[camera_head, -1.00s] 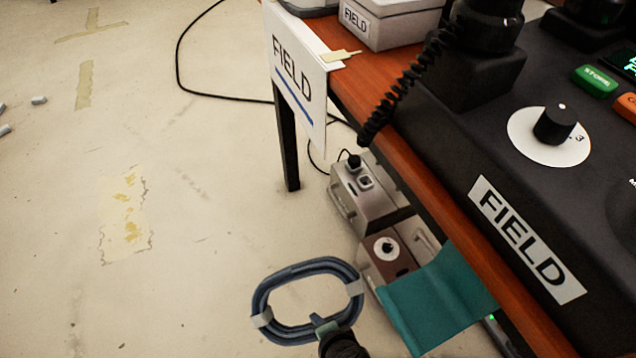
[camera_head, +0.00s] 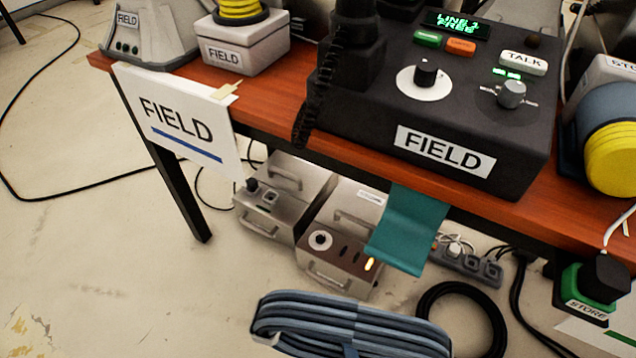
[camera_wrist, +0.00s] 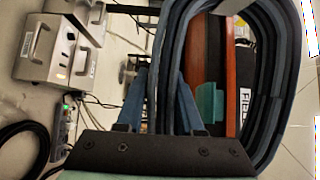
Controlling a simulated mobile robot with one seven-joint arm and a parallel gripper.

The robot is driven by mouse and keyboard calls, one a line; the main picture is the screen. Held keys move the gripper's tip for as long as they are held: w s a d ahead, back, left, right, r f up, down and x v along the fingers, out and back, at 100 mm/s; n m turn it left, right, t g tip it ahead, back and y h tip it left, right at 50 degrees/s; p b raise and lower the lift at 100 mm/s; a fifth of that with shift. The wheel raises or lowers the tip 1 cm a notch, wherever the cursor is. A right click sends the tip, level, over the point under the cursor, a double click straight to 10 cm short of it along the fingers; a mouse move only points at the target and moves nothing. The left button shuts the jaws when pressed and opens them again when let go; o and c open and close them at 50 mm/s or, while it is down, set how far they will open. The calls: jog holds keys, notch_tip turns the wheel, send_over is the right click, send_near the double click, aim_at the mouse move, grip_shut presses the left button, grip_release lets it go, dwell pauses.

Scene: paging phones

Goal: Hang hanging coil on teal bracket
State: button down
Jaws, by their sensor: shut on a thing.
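The hanging coil (camera_head: 350,325) is a blue-grey bundle of cable loops with a pale tie, at the bottom of the head view. It fills much of the right half of the wrist view (camera_wrist: 278,100) as a large loop. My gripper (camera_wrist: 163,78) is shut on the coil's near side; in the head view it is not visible. The teal bracket (camera_head: 408,232) is a flap on the front edge of the table, above and right of the coil, which is apart from it in the head view. A teal part shows through the loop in the wrist view (camera_wrist: 209,102).
The orange-brown table (camera_head: 285,120) holds a black FIELD console (camera_head: 440,120) and a white FIELD box (camera_head: 245,45). A FIELD sign (camera_head: 180,120) hangs at its left corner. Metal boxes (camera_head: 290,195), a power strip (camera_head: 468,262) and a black cable (camera_head: 470,295) lie below.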

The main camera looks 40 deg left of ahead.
jog(key=shift+d+r, duration=0.3)
jog(key=shift+r, duration=0.15)
jog(key=w+a+f+b, duration=0.1)
jog(key=w+a+b, duration=0.1)
jog(key=w, duration=0.5)
jog(key=w+a+f+b, duration=0.1)
jog(key=w+b, duration=0.1)
jog(key=w, duration=0.4)
jog(key=shift+w+a+f+t+b, duration=0.15)
jog(key=shift+w+a+t+b, duration=0.15)
jog(key=shift+w+a, duration=0.05)
dwell(0.9)
jog(key=shift+d+f, duration=0.15)
dwell(0.4)
jog(key=shift+c, duration=2.3)
grip_release()
jog(key=shift+w, duration=0.1)
